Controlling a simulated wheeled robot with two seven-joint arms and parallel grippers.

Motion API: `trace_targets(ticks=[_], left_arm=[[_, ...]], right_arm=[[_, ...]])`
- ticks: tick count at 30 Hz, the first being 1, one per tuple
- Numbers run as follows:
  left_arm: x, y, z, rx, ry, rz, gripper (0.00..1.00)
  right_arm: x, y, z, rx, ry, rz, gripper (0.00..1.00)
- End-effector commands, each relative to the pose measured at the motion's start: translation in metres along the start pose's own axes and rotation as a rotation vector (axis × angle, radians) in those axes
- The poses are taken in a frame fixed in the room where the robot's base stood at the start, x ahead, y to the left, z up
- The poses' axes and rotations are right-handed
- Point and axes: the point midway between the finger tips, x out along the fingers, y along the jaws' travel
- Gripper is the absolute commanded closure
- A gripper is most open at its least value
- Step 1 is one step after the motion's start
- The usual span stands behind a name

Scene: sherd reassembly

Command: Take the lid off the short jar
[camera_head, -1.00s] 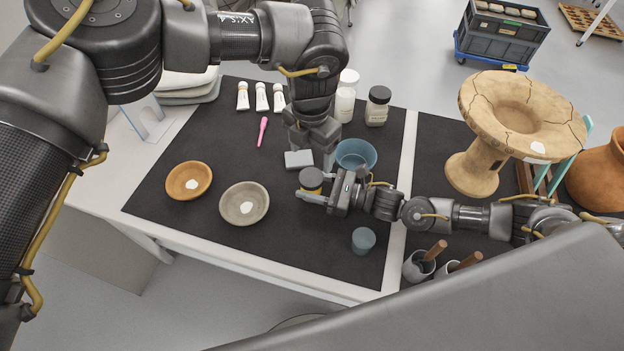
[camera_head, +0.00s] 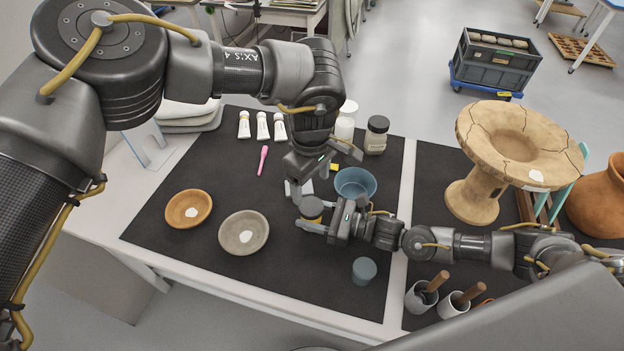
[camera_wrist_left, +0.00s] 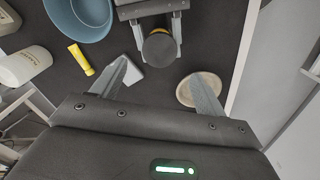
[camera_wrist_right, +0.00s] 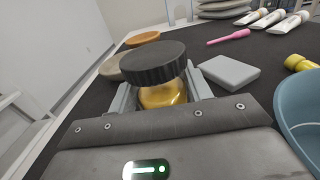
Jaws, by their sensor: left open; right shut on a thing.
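The short jar has an amber body (camera_wrist_right: 162,95) and a wide, dark ridged lid (camera_wrist_right: 153,62), which sits on top of it. The lid also shows in the head view (camera_head: 311,203) and from above in the left wrist view (camera_wrist_left: 159,48). My right gripper (camera_wrist_right: 160,92) is shut on the jar's body, below the lid, and the jar is upright. My left gripper (camera_wrist_left: 158,76) is open and empty, with its fingers spread wide. It is above the jar and a little apart from the lid. Its arm partly hides the area behind the jar in the head view.
A blue bowl (camera_head: 356,184) stands just right of the jar. A grey block (camera_wrist_right: 230,72) and a yellow tube (camera_wrist_left: 80,58) lie close by. An orange bowl (camera_head: 188,210) and a grey bowl (camera_head: 244,233) are to the left. A small cup (camera_head: 363,271) stands in front.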

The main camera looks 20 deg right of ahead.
Motion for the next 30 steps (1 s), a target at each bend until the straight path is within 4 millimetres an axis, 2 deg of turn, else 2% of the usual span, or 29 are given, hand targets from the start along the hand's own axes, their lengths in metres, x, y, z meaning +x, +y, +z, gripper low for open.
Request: trace_targets(ticks=[5,15,21,30], left_arm=[[0.005,0.000,0.000,0.004,0.000,-0.001,0.27],[0.054,0.000,0.001,0.002,-0.001,-0.002,0.27],[0.075,0.000,0.000,0.000,0.000,-0.002,0.27],[0.080,0.000,0.000,0.001,0.001,0.000,0.27]], right_arm=[[0.000,0.000,-0.001,0.000,0.001,0.001,1.00],[0.000,0.000,0.000,0.000,0.001,0.001,1.00],[0.000,0.000,0.000,0.000,0.001,0.000,1.00],[0.000,0.000,0.000,0.000,0.000,0.000,1.00]])
